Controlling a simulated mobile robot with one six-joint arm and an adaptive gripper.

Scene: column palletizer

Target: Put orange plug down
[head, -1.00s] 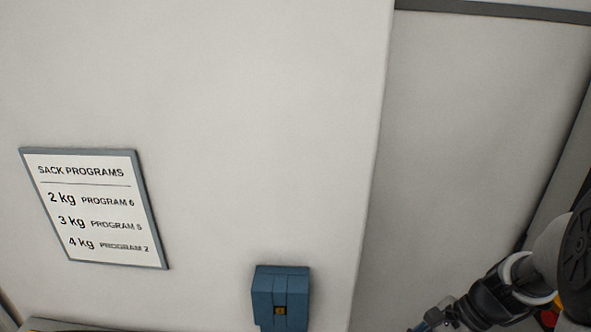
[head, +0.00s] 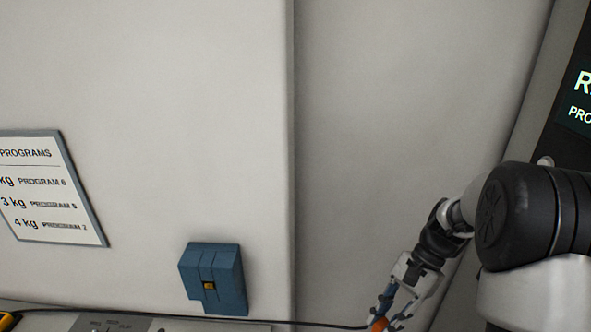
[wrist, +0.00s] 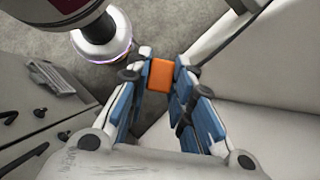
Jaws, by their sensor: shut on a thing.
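The orange plug (wrist: 161,75) is held between the fingertips of my gripper (wrist: 160,82) in the wrist view. The blue-padded fingers are shut on its two sides. In the head view my gripper (head: 391,312) hangs downward at the lower right, and a bit of the orange plug (head: 379,323) shows at the bottom edge. What lies directly under the plug is hard to tell. The grey floor shows beyond it in the wrist view.
A blue wall box (head: 214,279) with a small yellow part is on the white wall. A framed sack programs sign (head: 52,190) hangs left of it. A dark cable (head: 290,322) runs along the bottom. A dark screen (head: 579,95) stands at the right.

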